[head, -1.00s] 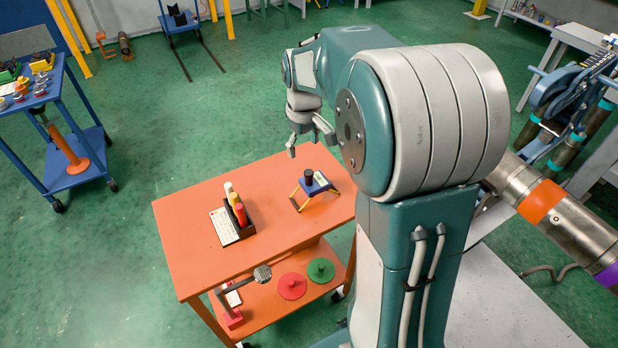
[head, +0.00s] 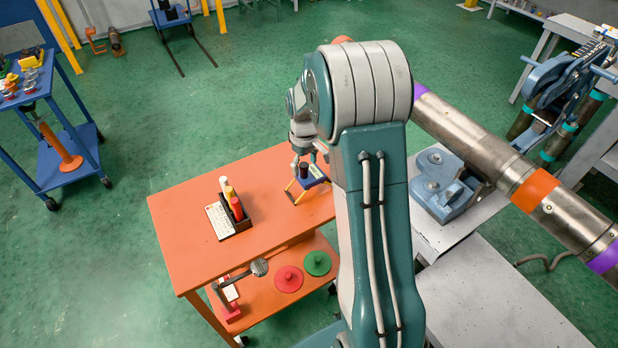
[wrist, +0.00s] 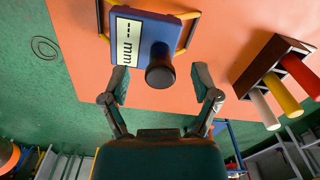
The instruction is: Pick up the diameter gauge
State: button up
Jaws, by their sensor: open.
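The diameter gauge (head: 317,179) stands on the orange cart (head: 178,225), near its right edge in the head view. It has a blue body, a black knob and yellow legs. In the wrist view the gauge (wrist: 158,22) shows a white display reading "--- mm", and its black knob (wrist: 160,68) points towards me. My gripper (head: 308,160) is just over the gauge in the head view, partly hidden by my arm. In the wrist view my gripper (wrist: 162,80) is open, with one finger on each side of the knob and visible gaps to it.
A dark holder (head: 237,222) with white, yellow and red cylinders stands left of the gauge, beside a white label card (head: 218,221). Red (head: 289,278) and green (head: 317,263) discs lie on the lower shelf. A large pipe (head: 480,140) rests on the right.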

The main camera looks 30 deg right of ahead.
notch_tip(320, 180, down, 2)
jog(key=shift+f, duration=0.15)
grip_shut()
dwell(0.3)
